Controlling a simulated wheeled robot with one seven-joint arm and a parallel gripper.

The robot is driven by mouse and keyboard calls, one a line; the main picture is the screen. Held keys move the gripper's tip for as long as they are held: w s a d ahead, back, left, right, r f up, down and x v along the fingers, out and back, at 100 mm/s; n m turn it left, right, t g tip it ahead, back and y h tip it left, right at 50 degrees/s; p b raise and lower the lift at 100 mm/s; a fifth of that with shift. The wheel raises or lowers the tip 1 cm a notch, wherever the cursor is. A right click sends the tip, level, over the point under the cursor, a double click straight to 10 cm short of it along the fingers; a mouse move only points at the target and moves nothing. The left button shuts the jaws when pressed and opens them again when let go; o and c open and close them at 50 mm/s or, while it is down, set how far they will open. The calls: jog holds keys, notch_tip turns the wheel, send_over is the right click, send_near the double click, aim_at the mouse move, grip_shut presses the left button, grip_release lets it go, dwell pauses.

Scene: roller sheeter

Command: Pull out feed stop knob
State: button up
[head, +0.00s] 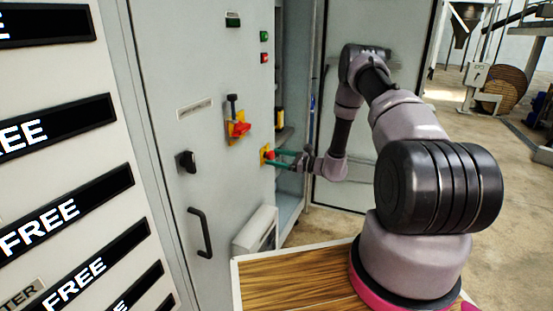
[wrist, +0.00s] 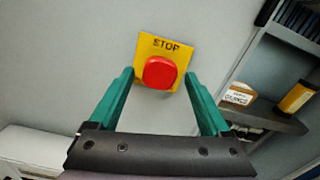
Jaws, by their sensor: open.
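The stop knob (wrist: 160,73) is a red round button on a yellow plate (wrist: 152,44) marked STOP, on the grey cabinet face. My gripper (wrist: 163,80) is open, with one green finger on each side of the knob in the wrist view. Gaps show between the knob and both fingers, and nothing is held. How far the fingertips are from the plate is hard to tell.
A red-and-yellow switch (head: 238,129) sits up and left of the knob. A black rotary switch (head: 186,161) and a black door handle (head: 200,232) are farther left. An open cabinet with shelves (wrist: 270,120) lies to the right. A white box (head: 256,230) protrudes below.

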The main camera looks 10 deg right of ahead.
grip_shut()
jog(key=shift+s+d, duration=0.3)
jog(key=shift+d, duration=0.1)
grip_release()
jog(key=v, duration=1.1)
dwell(0.4)
